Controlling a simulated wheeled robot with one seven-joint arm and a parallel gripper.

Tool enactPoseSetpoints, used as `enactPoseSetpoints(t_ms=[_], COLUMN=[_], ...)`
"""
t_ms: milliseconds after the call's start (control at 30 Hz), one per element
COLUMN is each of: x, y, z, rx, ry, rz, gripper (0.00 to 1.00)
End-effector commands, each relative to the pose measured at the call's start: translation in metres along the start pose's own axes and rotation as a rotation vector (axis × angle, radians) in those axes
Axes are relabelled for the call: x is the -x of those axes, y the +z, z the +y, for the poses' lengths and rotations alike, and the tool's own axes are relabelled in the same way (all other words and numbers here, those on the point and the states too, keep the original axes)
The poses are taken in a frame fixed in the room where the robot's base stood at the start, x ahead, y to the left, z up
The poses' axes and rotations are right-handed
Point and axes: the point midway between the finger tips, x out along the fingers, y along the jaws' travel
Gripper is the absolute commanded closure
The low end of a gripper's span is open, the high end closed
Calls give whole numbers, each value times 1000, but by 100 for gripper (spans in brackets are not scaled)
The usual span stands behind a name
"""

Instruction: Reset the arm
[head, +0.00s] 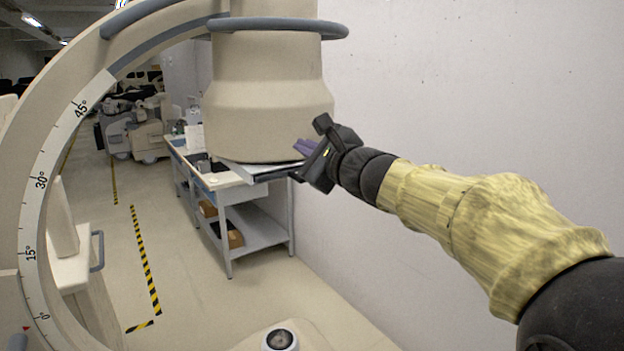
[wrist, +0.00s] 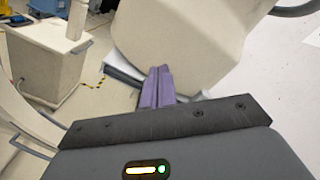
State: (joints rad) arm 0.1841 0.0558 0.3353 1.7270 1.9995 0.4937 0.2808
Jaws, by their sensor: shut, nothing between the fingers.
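My gripper (head: 302,147) is at the middle of the head view, at the end of my arm, which reaches in from the right in a yellowish sleeve. Its purple fingers also show in the wrist view (wrist: 158,80), pressed together with nothing between them. The fingers point toward the large beige cylindrical head (head: 268,110) of a C-shaped machine. In the wrist view this beige head (wrist: 185,40) fills the area just beyond the fingertips. I cannot tell whether the fingers touch it.
The machine's curved arm (head: 40,200), marked with angles, arches over the left. A workbench (head: 240,195) with shelves stands along the white wall (head: 480,80), behind the gripper. Yellow-black tape (head: 145,260) marks the floor. Covered carts (head: 135,130) stand far back. The floor between is open.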

Motion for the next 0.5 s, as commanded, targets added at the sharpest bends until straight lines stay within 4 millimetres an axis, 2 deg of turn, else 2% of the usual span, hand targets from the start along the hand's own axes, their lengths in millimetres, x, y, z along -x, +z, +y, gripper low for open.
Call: enactPoseSetpoints(t_ms=[167, 267, 500], x=[6, 15, 54], y=[-29, -56, -127], z=[32, 61, 134], rx=[117, 229, 524], ry=[95, 187, 463], rz=[68, 124, 238], gripper=[100, 100, 100])
